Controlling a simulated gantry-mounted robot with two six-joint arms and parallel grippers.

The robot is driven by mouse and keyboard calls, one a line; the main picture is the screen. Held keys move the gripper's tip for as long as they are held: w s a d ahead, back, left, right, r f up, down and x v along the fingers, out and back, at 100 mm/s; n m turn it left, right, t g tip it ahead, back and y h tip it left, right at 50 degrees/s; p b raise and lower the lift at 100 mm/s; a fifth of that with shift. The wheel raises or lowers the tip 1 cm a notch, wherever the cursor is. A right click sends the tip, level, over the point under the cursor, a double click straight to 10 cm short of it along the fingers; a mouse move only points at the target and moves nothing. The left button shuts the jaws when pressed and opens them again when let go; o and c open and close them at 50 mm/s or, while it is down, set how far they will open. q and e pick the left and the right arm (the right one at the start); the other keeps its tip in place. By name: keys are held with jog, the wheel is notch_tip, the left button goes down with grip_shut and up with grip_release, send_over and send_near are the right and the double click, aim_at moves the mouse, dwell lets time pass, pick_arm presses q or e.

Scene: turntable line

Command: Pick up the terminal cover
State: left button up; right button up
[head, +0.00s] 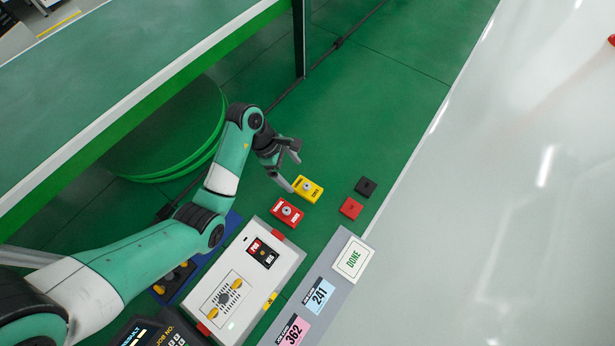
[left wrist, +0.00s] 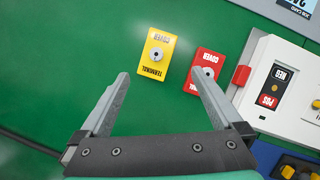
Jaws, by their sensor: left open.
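A yellow block (head: 308,189) labelled TERMINAL COVER, with a round grey knob, lies on the green surface. In the left wrist view the yellow cover (left wrist: 156,55) sits ahead of the fingertips, roughly between their lines. My left gripper (head: 292,168) is open and empty, just to the upper left of the yellow cover in the head view. A similar red cover (head: 287,211) lies close beside it, and it also shows in the left wrist view (left wrist: 204,71), near the right fingertip. I cannot tell the gripper's exact height. My right gripper is not in view.
A white unit (head: 276,255) with POS and NEG terminals stands near the red cover. Small black (head: 366,187) and red (head: 351,208) blocks lie to the right. A DONE card (head: 354,258) and job cards lie on a grey strip. Green floor beyond is clear.

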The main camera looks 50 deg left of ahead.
aim_at(306, 187)
pick_arm(q)
jog(key=b+x, duration=0.1)
jog(key=x, duration=0.4)
jog(key=shift+d+f+b, duration=0.2)
jog(key=shift+b, duration=0.2)
jog(key=b+x, duration=0.3)
jog(key=x, duration=0.2)
jog(key=shift+w, duration=0.2)
jog(key=c, duration=1.4)
